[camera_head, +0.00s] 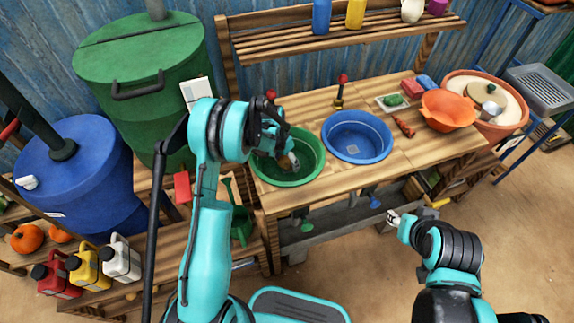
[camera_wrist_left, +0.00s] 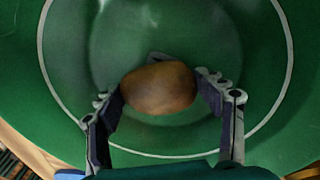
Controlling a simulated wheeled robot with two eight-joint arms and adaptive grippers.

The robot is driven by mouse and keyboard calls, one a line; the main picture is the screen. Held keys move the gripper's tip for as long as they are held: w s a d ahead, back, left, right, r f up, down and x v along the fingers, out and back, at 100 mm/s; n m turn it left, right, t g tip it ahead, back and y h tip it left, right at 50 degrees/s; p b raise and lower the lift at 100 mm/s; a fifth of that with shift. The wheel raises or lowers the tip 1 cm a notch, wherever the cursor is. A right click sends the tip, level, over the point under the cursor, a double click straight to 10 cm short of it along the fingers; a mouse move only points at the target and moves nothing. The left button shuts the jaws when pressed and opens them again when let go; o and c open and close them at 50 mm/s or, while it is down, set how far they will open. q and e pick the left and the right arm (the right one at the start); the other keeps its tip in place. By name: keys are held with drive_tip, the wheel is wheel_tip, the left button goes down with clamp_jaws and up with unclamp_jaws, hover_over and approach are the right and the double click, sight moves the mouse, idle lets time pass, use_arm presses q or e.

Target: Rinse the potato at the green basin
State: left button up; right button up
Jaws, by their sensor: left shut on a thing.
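The green basin (camera_head: 316,157) is set into the wooden counter, left of the blue basin. My left gripper (camera_head: 286,158) reaches into the green basin from above and is shut on the brown potato (camera_head: 293,160). In the left wrist view the potato (camera_wrist_left: 159,88) sits between the two fingers of the left gripper (camera_wrist_left: 160,95), over the green basin floor (camera_wrist_left: 180,30). I cannot tell whether it touches the floor or any water. My right gripper (camera_head: 392,217) is in front of the counter, away from the basin; its jaws are too small to read.
The blue basin (camera_head: 388,145) is right of the green one. A red-topped tap (camera_head: 340,92) stands behind it. A carrot (camera_head: 404,127), an orange bowl (camera_head: 448,108) and a soap tray (camera_head: 393,104) are on the right counter. A green barrel (camera_head: 150,90) stands left.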

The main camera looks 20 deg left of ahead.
sight(286, 162)
idle(0.3)
use_arm(q)
wheel_tip(286, 162, up, 14)
drive_tip(key=p, duration=0.8)
idle(0.5)
idle(2.0)
wheel_tip(286, 162, up, 4)
drive_tip(key=shift+r+p, duration=0.1)
drive_tip(key=shift+p, duration=0.9)
